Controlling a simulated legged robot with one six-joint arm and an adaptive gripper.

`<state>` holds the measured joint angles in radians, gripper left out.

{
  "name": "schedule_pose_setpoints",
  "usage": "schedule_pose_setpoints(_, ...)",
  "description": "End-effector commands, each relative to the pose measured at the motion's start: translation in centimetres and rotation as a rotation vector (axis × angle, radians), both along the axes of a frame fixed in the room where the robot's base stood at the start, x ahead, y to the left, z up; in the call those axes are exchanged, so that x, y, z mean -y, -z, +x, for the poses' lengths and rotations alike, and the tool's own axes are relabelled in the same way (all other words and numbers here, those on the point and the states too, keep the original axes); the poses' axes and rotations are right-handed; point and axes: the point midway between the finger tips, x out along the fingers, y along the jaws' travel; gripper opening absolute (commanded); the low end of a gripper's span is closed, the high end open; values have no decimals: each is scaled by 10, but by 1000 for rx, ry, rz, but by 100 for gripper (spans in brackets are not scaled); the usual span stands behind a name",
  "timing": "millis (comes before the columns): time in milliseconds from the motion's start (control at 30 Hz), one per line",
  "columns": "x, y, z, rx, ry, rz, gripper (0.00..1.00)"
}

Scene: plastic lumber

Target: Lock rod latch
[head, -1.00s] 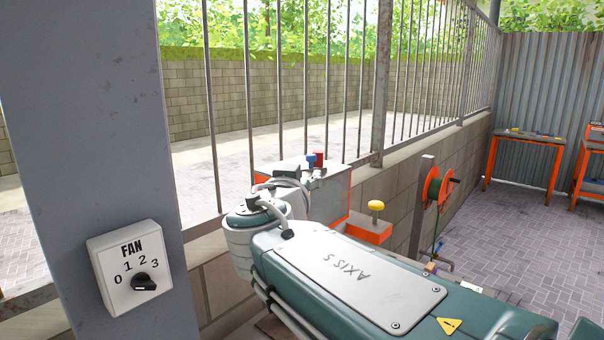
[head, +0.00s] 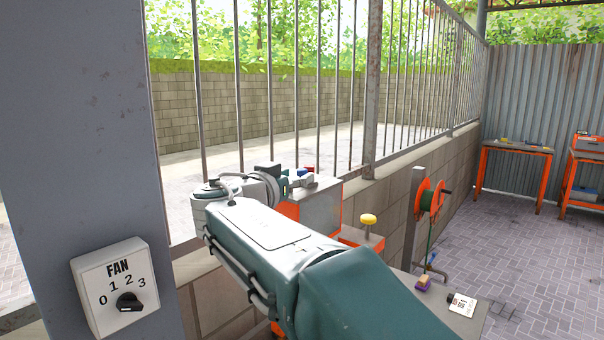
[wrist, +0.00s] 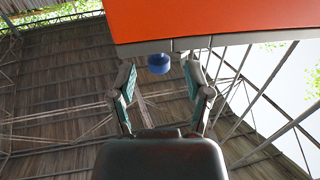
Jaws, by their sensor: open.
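My gripper (head: 298,182) is at the far end of my teal arm, close to the top of an orange and grey box (head: 320,208) by the low wall. In the wrist view its two fingers (wrist: 160,84) are apart, with nothing clamped between them. A round blue knob (wrist: 159,64) shows between and just beyond the fingertips, below a grey edge of an orange surface (wrist: 210,20). A red knob (head: 310,170) shows behind my gripper in the head view. I cannot clearly make out a rod latch; my arm and gripper hide part of the box.
A pillar with a fan switch (head: 114,287) stands close at left. A barred fence (head: 371,90) tops the low wall. A yellow knob (head: 368,219), an orange reel (head: 429,197) and a small purple and yellow block (head: 424,283) are at right. Paved floor lies open beyond.

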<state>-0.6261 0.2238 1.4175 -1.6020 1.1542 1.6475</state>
Motion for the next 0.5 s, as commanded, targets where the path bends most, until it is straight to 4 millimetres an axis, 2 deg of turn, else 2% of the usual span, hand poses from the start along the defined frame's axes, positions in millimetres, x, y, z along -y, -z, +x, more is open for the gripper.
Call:
schedule_pose_setpoints(200,13,0,21,0,1,0,64)
schedule_pose_setpoints(500,15,0,24,1,-1,1,64)
